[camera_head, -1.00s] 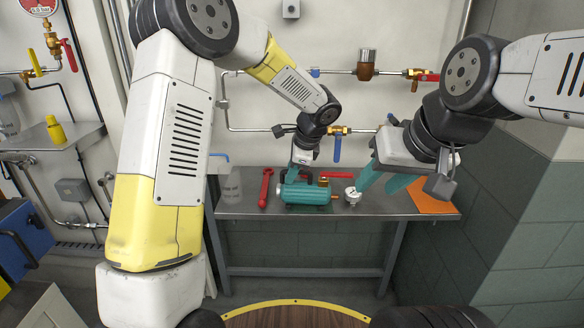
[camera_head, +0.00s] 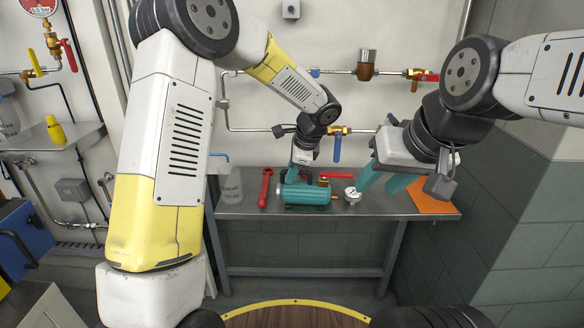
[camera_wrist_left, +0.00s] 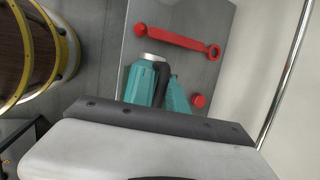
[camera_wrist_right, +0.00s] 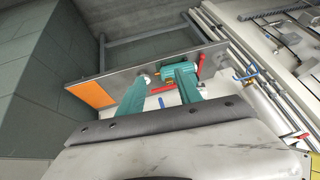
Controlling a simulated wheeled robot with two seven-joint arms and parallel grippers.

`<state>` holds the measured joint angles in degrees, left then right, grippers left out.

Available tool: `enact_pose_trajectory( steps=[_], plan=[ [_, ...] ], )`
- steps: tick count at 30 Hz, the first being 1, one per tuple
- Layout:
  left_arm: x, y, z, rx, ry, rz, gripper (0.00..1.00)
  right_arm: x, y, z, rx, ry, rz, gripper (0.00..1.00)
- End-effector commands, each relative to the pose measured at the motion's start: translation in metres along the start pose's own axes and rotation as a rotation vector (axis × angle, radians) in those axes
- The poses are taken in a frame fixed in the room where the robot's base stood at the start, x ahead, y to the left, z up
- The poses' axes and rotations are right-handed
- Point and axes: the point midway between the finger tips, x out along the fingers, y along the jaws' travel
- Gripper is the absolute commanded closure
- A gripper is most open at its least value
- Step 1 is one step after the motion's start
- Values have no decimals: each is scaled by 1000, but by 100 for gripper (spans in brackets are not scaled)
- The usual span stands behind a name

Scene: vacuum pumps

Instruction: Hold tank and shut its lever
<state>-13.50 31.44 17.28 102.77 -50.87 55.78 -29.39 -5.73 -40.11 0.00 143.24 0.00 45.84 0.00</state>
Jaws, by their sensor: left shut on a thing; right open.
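The teal tank (camera_head: 306,194) lies on the metal bench. Its red lever (camera_head: 336,175) points right from the brass valve (camera_head: 324,181) on its top right. My left gripper (camera_head: 290,180) is shut on the left part of the tank, from above. In the left wrist view my left gripper (camera_wrist_left: 160,88) hides much of the tank. My right gripper (camera_head: 378,188) is open and empty, above the bench to the right of the tank and lever. In the right wrist view the tank (camera_wrist_right: 181,73) shows partly behind the fingers of my right gripper (camera_wrist_right: 160,95).
A white gauge (camera_head: 352,194) stands between the tank and my right gripper. A red wrench (camera_head: 266,187) and a clear bottle (camera_head: 231,187) are left of the tank. An orange sheet (camera_head: 433,202) lies at the bench's right end. Pipes with valves run along the wall behind.

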Motion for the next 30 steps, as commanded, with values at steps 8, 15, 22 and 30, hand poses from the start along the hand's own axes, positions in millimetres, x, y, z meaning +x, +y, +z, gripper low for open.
enact_pose_trajectory(
  steps=[8,15,22,30],
  plan=[
    [2,0,2,-1,-4,2,100,5,1,-11,115,-58,-28,64],
    [3,1,2,0,-5,4,100,28,7,-49,504,-248,-103,64],
    [3,1,2,0,-5,5,100,64,22,-92,908,-439,-149,64],
    [4,2,2,0,-6,6,100,122,53,-138,1352,-642,-167,64]
  ],
)
